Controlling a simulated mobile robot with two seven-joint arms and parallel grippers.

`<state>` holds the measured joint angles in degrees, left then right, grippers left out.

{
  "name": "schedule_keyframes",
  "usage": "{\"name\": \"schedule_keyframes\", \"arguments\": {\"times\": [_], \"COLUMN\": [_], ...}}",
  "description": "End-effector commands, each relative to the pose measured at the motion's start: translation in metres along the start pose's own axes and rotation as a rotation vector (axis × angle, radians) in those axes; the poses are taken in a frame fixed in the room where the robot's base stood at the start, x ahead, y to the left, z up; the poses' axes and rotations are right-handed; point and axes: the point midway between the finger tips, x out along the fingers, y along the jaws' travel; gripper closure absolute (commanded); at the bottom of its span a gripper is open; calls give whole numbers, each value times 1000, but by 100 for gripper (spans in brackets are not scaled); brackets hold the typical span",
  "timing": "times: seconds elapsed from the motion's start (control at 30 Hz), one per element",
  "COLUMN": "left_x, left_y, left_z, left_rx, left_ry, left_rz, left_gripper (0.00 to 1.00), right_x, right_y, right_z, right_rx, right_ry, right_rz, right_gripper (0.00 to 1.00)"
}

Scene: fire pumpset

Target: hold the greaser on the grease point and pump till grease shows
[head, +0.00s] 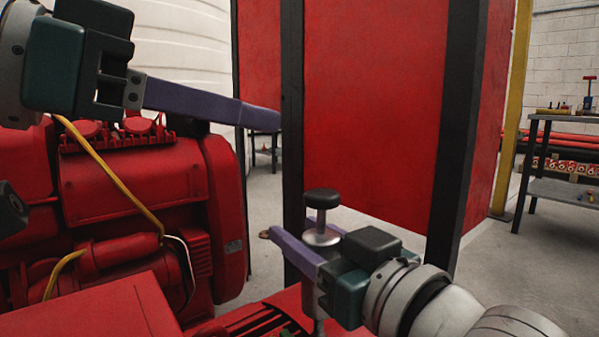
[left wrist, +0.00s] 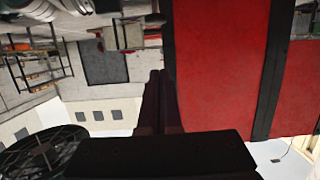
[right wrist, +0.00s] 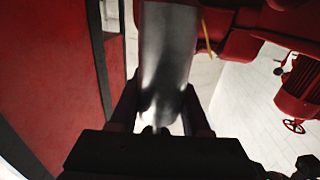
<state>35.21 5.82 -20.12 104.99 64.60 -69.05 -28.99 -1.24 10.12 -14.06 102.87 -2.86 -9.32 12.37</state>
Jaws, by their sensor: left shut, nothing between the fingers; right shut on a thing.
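The greaser (head: 321,236) has a black knob on top and a silver body, and it stands upright in the head view. My right gripper (head: 294,228) is shut around its body. In the right wrist view the silver barrel (right wrist: 166,60) shows between the fingers. Its lower end reaches down to the red machine (head: 255,325) at the bottom of the head view; I cannot tell whether it touches. The grease point cannot be made out. My left gripper (head: 274,120) is shut and empty, high on the left, apart from the greaser. No grease is visible.
A red engine (head: 135,185) with yellow hoses fills the left. A red panel (head: 375,110) with dark posts (head: 292,90) stands close behind the greaser. A workbench (head: 565,117) with small items is at the far right. The floor (head: 520,255) between is clear.

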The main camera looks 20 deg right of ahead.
Motion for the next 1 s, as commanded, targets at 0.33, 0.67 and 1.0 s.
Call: {"name": "schedule_keyframes", "arguments": {"times": [0.33, 0.67, 1.0], "left_x": [63, 68, 69], "left_y": [1, 1, 0], "left_z": [14, 39, 41], "left_rx": [-5, 0, -1], "left_ry": [-4, -2, -2], "left_rz": [2, 1, 1], "left_gripper": [100, 100, 100], "right_x": [0, 0, 0], "right_y": [0, 0, 0], "right_z": [-1, -1, -1], "right_rx": [0, 0, 0], "right_ry": [3, 3, 3], "right_rz": [0, 0, 0], "right_gripper": [100, 100, 100]}}
